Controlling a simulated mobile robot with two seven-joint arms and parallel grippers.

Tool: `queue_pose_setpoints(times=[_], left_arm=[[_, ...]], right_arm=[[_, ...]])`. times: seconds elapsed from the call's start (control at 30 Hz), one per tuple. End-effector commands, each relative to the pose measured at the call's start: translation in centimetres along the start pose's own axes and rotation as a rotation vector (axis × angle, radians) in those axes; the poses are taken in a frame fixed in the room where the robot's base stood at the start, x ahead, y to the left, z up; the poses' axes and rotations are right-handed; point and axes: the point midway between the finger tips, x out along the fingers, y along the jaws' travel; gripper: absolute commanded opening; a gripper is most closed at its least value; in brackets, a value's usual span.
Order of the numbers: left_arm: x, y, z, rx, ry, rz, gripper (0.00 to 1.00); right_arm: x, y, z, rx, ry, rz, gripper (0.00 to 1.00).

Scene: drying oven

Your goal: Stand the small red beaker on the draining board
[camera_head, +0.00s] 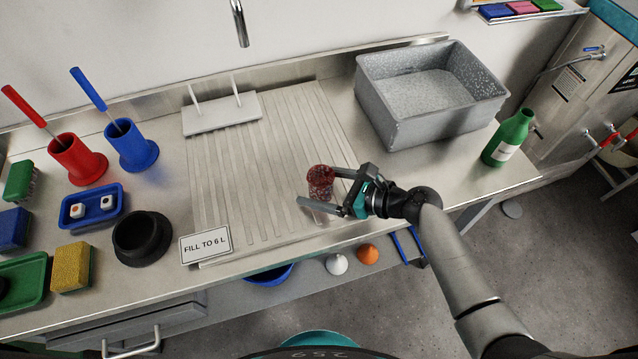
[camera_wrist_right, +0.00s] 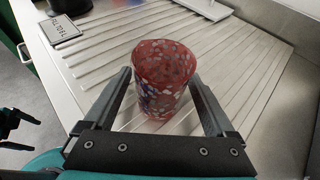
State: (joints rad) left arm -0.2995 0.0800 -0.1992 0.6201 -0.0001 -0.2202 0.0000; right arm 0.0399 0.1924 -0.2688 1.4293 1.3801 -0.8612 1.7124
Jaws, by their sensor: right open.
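The small red speckled beaker (camera_head: 320,182) is upright at the front right part of the ridged draining board (camera_head: 235,165). In the right wrist view the beaker (camera_wrist_right: 163,75) is between the two fingers of my right gripper (camera_head: 328,188). The gripper (camera_wrist_right: 166,105) is open, with a finger on either side and a visible gap to the beaker. The lower front of the beaker is partly hidden, so its contact with the board is hard to see. My left gripper does not show in the head view.
A grey speckled basin (camera_head: 430,100) and a green bottle (camera_head: 508,138) are to the right. A white pegged rack (camera_head: 222,115) stands at the board's back. A "FILL TO 6 L" sign (camera_head: 205,245) and a black round holder (camera_head: 142,238) are at the front left. The board's middle is clear.

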Motion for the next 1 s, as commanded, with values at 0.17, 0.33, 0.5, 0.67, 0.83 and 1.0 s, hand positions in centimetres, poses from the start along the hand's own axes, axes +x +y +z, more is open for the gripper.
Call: queue_pose_setpoints(times=[0.17,0.33,0.5,0.67,0.83,1.0], left_arm=[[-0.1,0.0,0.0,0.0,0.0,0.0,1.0],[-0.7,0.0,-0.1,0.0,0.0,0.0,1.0],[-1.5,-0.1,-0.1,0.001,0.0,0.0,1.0],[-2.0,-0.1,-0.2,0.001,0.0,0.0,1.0],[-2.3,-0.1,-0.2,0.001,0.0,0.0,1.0],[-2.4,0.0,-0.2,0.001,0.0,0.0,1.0]], right_arm=[[-0.1,0.0,0.1,-0.001,0.0,0.0,0.9],[-1.8,0.0,0.3,0.001,0.003,-0.002,0.9],[-5.5,0.0,0.3,0.0,0.004,-0.001,0.9],[-8.8,0.0,0.3,0.001,0.003,0.0,0.9],[-11.2,0.0,0.3,0.0,0.002,0.0,0.9],[-12.1,0.0,0.3,-0.001,0.0,0.001,0.9]])
